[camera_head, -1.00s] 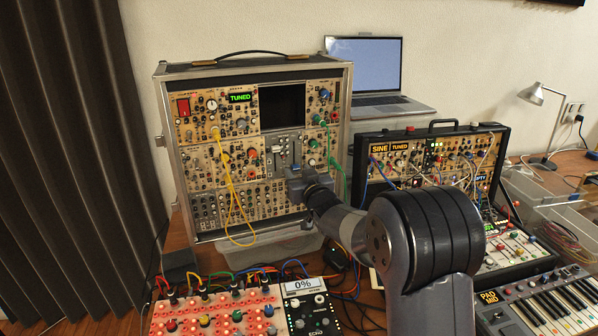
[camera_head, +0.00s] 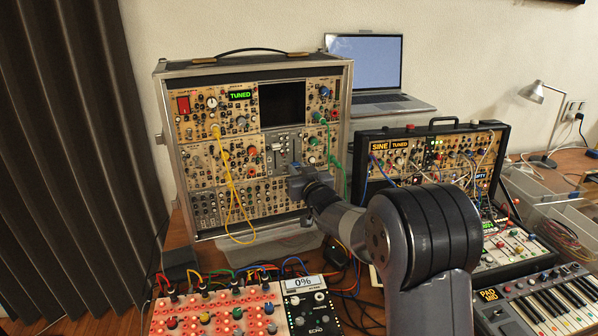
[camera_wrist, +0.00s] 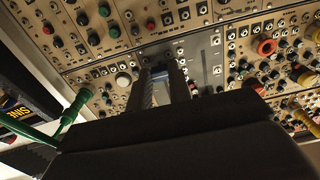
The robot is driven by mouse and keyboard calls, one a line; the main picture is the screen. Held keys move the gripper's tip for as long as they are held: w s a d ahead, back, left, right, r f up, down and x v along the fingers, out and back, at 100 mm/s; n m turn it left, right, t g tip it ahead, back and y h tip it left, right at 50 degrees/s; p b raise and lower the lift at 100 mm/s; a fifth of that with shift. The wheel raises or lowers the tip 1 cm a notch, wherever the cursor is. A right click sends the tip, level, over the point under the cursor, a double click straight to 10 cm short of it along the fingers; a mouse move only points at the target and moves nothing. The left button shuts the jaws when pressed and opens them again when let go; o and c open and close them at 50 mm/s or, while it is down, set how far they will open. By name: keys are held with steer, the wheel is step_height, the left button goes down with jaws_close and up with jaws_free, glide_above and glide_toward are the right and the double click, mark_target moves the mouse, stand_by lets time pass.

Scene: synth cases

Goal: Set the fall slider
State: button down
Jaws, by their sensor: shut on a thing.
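The grey slider panel (camera_head: 283,151) is in the middle row of the upright modular case, just below the dark screen. It has vertical slots, and it also shows in the wrist view (camera_wrist: 205,62). My gripper (camera_head: 292,181) is at the lower part of this panel. In the wrist view my gripper (camera_wrist: 166,88) has its fingers close together against the panel, shut on a small slider cap. The cap is mostly hidden between the fingers, and I cannot read its label.
A yellow cable (camera_head: 231,200) hangs left of my gripper, and a green cable (camera_head: 328,150) runs close on its right. A second synth case (camera_head: 440,128) stands to the right, with a laptop (camera_head: 365,75) behind. A red-lit panel (camera_head: 215,312) and a 0% display (camera_head: 299,283) are in front.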

mark_target(294, 140)
step_height(294, 140, up, 7)
steer(key=p, duration=0.2)
steer(key=shift+p, duration=0.4)
steer(key=c, duration=1.7)
jaws_free()
steer(key=shift+r, duration=0.1)
steer(key=o, duration=0.4)
steer(key=b+v, duration=0.2)
steer(key=v, duration=0.8)
steer(key=shift+s+d, duration=0.15)
steer(key=shift+s, duration=0.25)
